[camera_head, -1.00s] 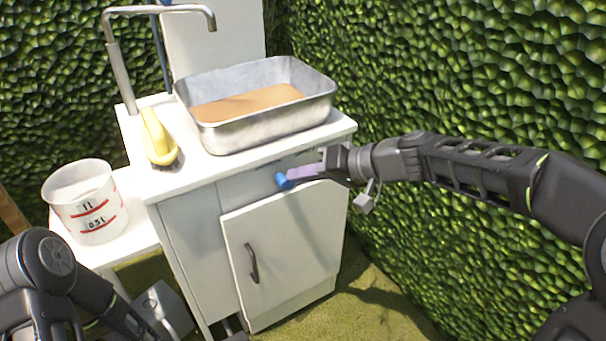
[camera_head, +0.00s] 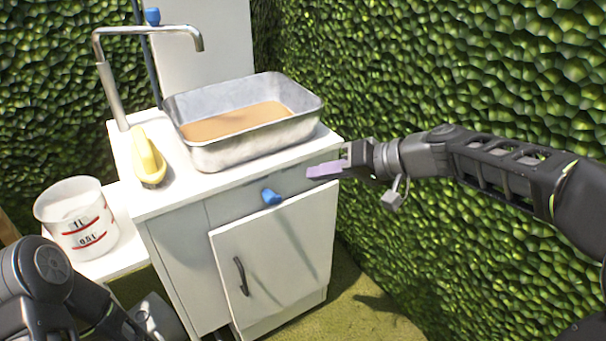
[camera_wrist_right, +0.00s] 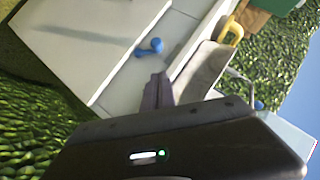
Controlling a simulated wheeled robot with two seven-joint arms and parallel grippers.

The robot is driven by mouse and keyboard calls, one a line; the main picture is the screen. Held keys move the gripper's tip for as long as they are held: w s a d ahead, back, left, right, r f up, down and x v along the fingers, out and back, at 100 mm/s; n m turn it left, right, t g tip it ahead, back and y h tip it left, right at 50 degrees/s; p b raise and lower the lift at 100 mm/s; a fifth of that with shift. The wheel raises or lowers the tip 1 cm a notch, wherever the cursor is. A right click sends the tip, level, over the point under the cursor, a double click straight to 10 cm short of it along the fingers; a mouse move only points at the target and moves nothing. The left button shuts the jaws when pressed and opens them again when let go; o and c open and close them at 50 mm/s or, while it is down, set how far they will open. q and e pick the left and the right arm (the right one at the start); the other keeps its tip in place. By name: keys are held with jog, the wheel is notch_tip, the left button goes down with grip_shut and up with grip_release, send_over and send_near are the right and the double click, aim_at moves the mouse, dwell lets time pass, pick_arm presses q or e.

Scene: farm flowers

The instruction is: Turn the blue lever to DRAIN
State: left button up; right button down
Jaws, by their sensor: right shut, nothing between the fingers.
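The blue lever (camera_head: 271,197) is on the front panel of the white cabinet (camera_head: 180,240), above the door. It also shows in the right wrist view (camera_wrist_right: 150,47). No label such as DRAIN is readable beside it. My right gripper (camera_head: 312,172) is shut and empty, to the right of the lever and apart from it. In the right wrist view its closed fingers (camera_wrist_right: 157,90) point toward the panel, just below the lever in the picture. My left arm is at the lower left; its gripper cannot be made out clearly.
A metal basin (camera_head: 250,150) with brown liquid stands on the cabinet top. A faucet (camera_head: 112,95) and a yellow object (camera_head: 148,160) are to its left. A marked white bucket (camera_head: 75,215) stands on a lower shelf. A green hedge (camera_head: 450,70) lies close on the right.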

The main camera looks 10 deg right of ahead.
jog(key=v, duration=0.4)
jog(key=shift+s+d, duration=0.1)
jog(key=shift+d, duration=0.3)
